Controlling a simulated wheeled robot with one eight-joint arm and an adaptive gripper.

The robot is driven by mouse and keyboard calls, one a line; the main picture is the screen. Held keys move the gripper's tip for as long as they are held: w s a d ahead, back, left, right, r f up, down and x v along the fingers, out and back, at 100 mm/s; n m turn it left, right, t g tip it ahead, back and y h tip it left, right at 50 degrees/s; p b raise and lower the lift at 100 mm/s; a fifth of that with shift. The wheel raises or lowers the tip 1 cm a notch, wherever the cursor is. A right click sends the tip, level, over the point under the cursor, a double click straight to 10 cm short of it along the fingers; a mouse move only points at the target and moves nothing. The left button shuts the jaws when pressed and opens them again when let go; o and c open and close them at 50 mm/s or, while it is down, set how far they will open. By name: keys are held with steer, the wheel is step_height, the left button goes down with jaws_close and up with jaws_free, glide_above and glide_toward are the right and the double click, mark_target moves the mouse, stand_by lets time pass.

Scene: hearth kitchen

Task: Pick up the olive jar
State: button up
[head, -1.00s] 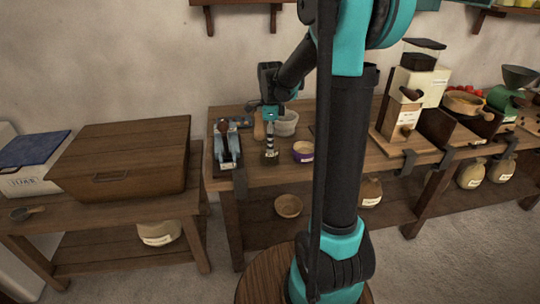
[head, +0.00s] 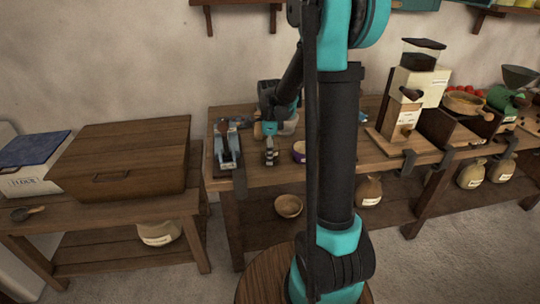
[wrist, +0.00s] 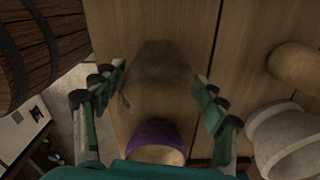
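The olive jar (wrist: 160,75) seems to be the dim, see-through olive-brown shape in the wrist view, standing on the wooden worktop. My gripper (wrist: 162,88) is open, with one finger on each side of it and gaps visible to both fingers. In the head view my gripper (head: 270,156) points down at the front left of the worktop. The jar is small and largely hidden by the fingers there.
A purple bowl (wrist: 157,152) stands close beside the jar. A pale mortar (wrist: 284,138) and a rounded wooden item (wrist: 294,66) are at right. A grey-blue metal device (head: 228,150) stands left of my gripper. A grinder (head: 405,105) is farther right.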

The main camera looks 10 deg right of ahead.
steer(key=c, duration=0.9)
steer(key=shift+o, duration=0.2)
